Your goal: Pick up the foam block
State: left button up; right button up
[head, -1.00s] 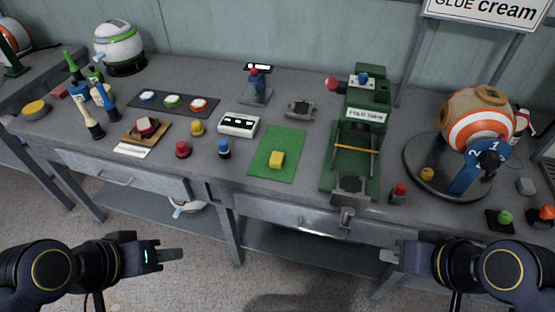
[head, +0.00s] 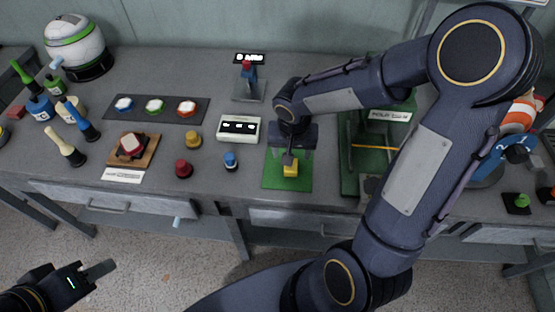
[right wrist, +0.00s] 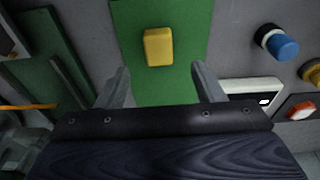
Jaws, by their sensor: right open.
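The yellow foam block (head: 290,170) lies on the green mat (head: 272,183) on the bench. In the right wrist view the block (right wrist: 158,47) lies on the mat (right wrist: 190,20), ahead of and between the two fingers. My right gripper (head: 290,157) is above the block in the head view, and its fingers partly hide it. In the right wrist view the right gripper (right wrist: 160,85) is open, with nothing between its fingers. My left gripper (head: 100,270) is low at the left, away from the bench; its finger gap is not clear.
A white box with black slots (head: 239,129) and a blue button (head: 231,160) stand left of the mat. The green press (head: 350,180) stands close on its right, partly hidden by my right arm. Red (head: 183,169) and yellow (head: 193,140) knobs stand farther left.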

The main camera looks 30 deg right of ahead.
aim_at(293, 172)
jog(key=f, duration=0.6)
jog(key=shift+w+d+f, duration=0.35)
jog(key=shift+w, duration=0.05)
jog(key=c, duration=1.1)
jog(key=shift+o, duration=0.2)
jog(key=shift+r, duration=0.15)
